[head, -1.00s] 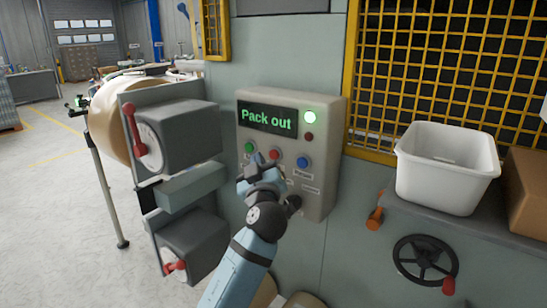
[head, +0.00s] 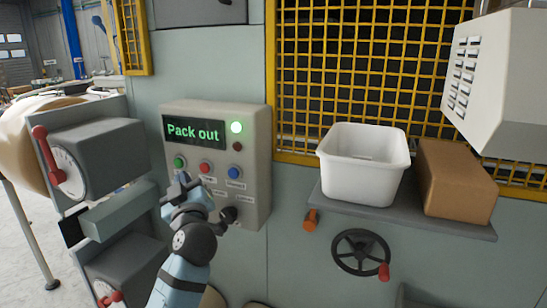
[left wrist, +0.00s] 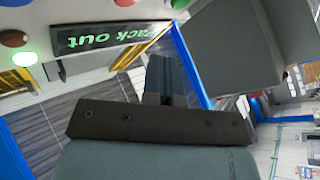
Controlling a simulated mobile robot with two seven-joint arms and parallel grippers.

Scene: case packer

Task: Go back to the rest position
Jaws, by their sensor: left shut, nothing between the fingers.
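My left gripper (head: 183,181) is in front of the control panel (head: 258,170), just below its row of buttons in the head view. Its fingers are closed with nothing between them. They also show in the left wrist view (left wrist: 168,82). The panel's display (head: 194,132) reads "Pack out" in green. A green lamp (head: 236,128) is lit beside it. Below are a green button (head: 180,162), a red button (head: 205,168) and a blue button (head: 234,173). The display (left wrist: 115,38) appears upside down in the left wrist view. I cannot tell whether the fingers touch the panel. My right gripper is not in view.
Grey boxes with red-handled dials (head: 98,150) stick out left of the panel. At right, a shelf (head: 450,228) holds a white bin (head: 362,185) and a brown carton (head: 455,180). A handwheel (head: 361,252) is below it. A pale housing (head: 505,75) hangs at upper right.

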